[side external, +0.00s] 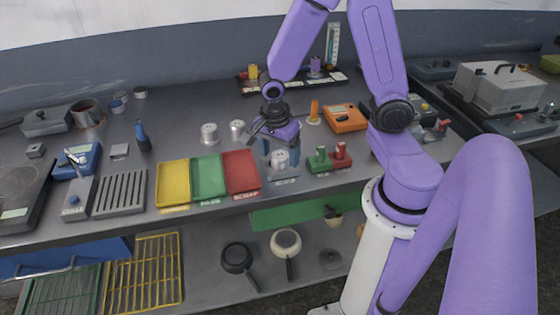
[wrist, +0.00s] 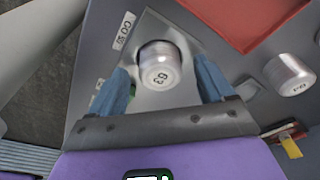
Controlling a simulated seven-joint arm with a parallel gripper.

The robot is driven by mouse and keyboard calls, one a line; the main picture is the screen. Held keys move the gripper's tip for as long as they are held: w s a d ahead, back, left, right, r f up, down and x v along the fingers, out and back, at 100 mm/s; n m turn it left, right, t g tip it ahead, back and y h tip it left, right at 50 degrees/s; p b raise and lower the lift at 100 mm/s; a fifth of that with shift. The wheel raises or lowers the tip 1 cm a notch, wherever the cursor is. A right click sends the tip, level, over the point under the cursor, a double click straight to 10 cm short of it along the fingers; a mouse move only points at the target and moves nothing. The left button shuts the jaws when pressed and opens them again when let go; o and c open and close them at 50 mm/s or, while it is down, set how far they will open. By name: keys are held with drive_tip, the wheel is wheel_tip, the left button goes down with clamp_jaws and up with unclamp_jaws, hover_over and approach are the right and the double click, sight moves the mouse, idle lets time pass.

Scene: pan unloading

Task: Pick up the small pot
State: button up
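My gripper (side external: 280,150) is over the front part of the bench, pointing down. In the wrist view its two blue fingers (wrist: 160,68) are apart, one on each side of a silver metal cylinder (wrist: 162,66) with a number on its top, with gaps between. The cylinder stands on a labelled plate and also shows below my gripper in the side view (side external: 279,161). A brown pot (side external: 87,113) stands at the back left of the bench. A dark pan (side external: 237,258) and a cream pan (side external: 286,242) lie on the lower shelf. Which is the small pot is unclear.
Yellow (side external: 173,182), green (side external: 208,176) and red (side external: 241,171) trays lie left of my gripper. Two more silver cylinders (side external: 210,133) stand behind them. A green-and-red block (side external: 329,157) and an orange device (side external: 345,118) are to the right.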

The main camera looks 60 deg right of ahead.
drive_tip(key=c, duration=1.2)
drive_tip(key=shift+r, duration=0.2)
drive_tip(key=shift+r, duration=0.9)
drive_tip(key=shift+s+a+r, duration=0.25)
drive_tip(key=shift+s+r, duration=1.55)
drive_tip(key=shift+s, duration=0.5)
drive_tip(key=shift+s+a+r, duration=0.25)
drive_tip(key=shift+s+r, duration=1.6)
drive_tip(key=shift+s, duration=0.5)
drive_tip(key=shift+s+a+r, duration=0.25)
drive_tip(key=shift+s+r, duration=1.55)
drive_tip(key=shift+s, duration=0.5)
